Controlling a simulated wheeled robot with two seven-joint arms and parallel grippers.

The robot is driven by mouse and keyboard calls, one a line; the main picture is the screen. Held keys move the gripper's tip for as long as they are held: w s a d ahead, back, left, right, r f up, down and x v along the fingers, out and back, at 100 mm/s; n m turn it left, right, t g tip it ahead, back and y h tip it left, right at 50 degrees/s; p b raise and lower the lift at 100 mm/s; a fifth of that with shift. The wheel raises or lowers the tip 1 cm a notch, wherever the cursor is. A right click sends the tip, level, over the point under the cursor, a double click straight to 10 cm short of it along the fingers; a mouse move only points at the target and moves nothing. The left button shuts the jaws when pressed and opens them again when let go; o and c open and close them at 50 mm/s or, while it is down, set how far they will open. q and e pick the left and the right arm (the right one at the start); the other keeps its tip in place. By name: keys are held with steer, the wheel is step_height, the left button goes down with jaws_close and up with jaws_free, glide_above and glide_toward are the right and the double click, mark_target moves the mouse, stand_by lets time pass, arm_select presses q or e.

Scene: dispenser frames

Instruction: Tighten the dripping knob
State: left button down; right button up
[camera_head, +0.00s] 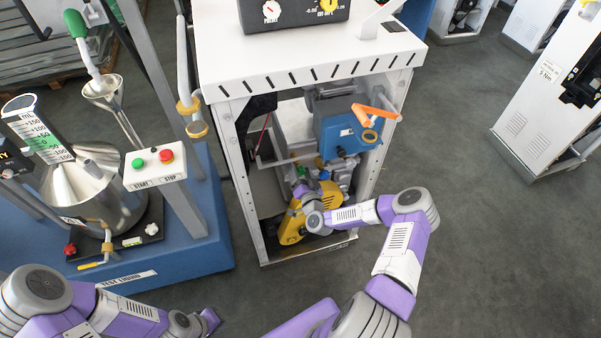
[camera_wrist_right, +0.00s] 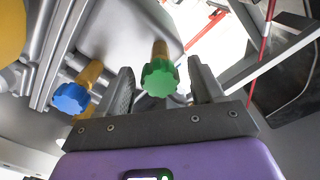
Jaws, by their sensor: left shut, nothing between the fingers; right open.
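A green knob (camera_wrist_right: 159,78) on a brass stem shows in the right wrist view, between the two fingers of my right gripper (camera_wrist_right: 160,66). The fingers are open, with visible gaps on both sides of the knob. A blue knob (camera_wrist_right: 71,97) on a similar brass stem sits to the left, outside the left finger. No drip shows on either knob, so I cannot tell which one drips. In the head view my right arm reaches into the open dispenser cabinet (camera_head: 232,150), and the gripper is partly hidden there. My left gripper (camera_head: 209,321) is shut and empty at the bottom left.
Inside the cabinet are a blue unit (camera_head: 340,132) with an orange handle and a yellow part (camera_head: 292,226). On the left stand a blue base (camera_head: 195,255), a steel vessel and a START/STOP box (camera_head: 155,172).

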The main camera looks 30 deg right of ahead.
steer(key=p+v, duration=0.1)
steer(key=v, duration=0.6)
steer(key=shift+s+p, duration=0.3)
steer(key=shift+p, duration=0.05)
steer(key=s+a+f+n+g+y, duration=0.2)
steer(key=a+f+n+g+y, duration=0.15)
steer(key=a, duration=0.55)
steer(key=s+a+f+n+g+y, duration=0.25)
steer(key=a+y, duration=0.25)
steer(key=a, duration=0.3)
steer(key=s+a+g, duration=0.3)
steer(key=s+g, duration=0.2)
steer(key=s, duration=0.3)
steer(key=s+a+f+n+g, duration=0.1)
steer(key=s+a+g, duration=0.2)
steer(key=s+g, duration=0.3)
steer(key=s, duration=0.3)
steer(key=shift+s+f, duration=0.2)
steer(key=shift+f, duration=0.1)
